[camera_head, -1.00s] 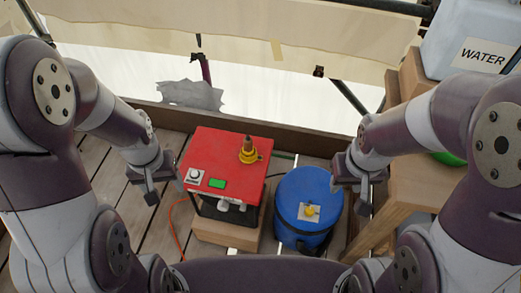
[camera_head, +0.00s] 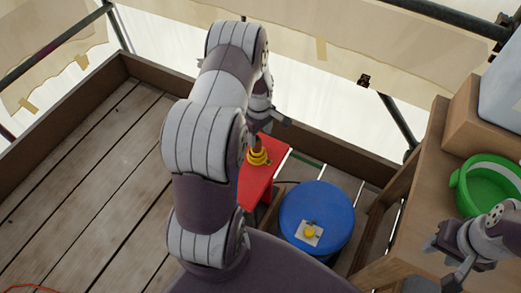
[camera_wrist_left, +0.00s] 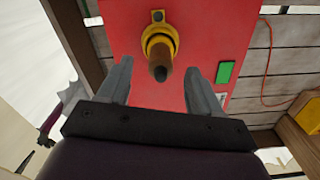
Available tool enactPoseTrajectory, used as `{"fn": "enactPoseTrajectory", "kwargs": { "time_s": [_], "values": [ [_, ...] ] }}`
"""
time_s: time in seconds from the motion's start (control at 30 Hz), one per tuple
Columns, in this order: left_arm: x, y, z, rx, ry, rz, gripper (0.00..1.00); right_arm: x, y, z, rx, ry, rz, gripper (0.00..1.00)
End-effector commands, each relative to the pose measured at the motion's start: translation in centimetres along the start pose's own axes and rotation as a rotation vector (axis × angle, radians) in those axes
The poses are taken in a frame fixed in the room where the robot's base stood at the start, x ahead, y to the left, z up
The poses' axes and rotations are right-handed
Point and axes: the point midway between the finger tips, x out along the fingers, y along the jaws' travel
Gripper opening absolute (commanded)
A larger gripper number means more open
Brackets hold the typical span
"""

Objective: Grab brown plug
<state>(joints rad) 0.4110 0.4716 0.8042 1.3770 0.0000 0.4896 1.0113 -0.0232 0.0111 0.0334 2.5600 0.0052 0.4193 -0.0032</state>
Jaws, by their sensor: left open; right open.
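The brown plug (camera_head: 257,144) stands in a yellow ring fitting (camera_head: 258,157) on top of the red box (camera_head: 256,184). In the left wrist view, the plug (camera_wrist_left: 160,60) points towards the camera, with the yellow ring (camera_wrist_left: 158,37) around its base on the red surface (camera_wrist_left: 212,28). My left gripper (camera_head: 268,120) is open just above the plug. In its wrist view the two fingers (camera_wrist_left: 160,68) lie on either side of the plug, with visible gaps. My right gripper (camera_head: 445,260) is open and empty at the lower right, by the wooden bench. My left arm hides much of the red box.
A blue drum (camera_head: 318,214) with a yellow knob on a white plate stands right of the box. A wooden bench (camera_head: 425,190) at right holds a green bowl (camera_head: 490,184). A green button (camera_wrist_left: 224,72) sits on the box. The plank floor (camera_head: 95,190) at left is clear.

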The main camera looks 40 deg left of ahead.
Motion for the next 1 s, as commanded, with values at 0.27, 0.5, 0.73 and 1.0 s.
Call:
{"fn": "enactPoseTrajectory", "kwargs": {
  "time_s": [0.27,0.5,0.73,1.0],
  "values": [
    [4.4,-0.1,-0.8,0.002,-0.001,-0.001,0.65,0.2,0.0,0.0,0.000,0.001,0.000,0.43],
    [6.0,-0.1,-0.7,0.003,0.000,0.002,0.65,0.3,0.0,0.0,0.000,0.000,0.000,0.43],
    [6.0,-0.1,-0.7,0.003,0.000,0.002,0.26,0.3,0.0,0.0,0.000,0.000,0.000,0.43],
    [5.9,0.0,-0.7,0.003,0.000,0.003,0.00,0.3,0.0,0.0,0.000,0.000,0.000,0.43]
  ]
}}
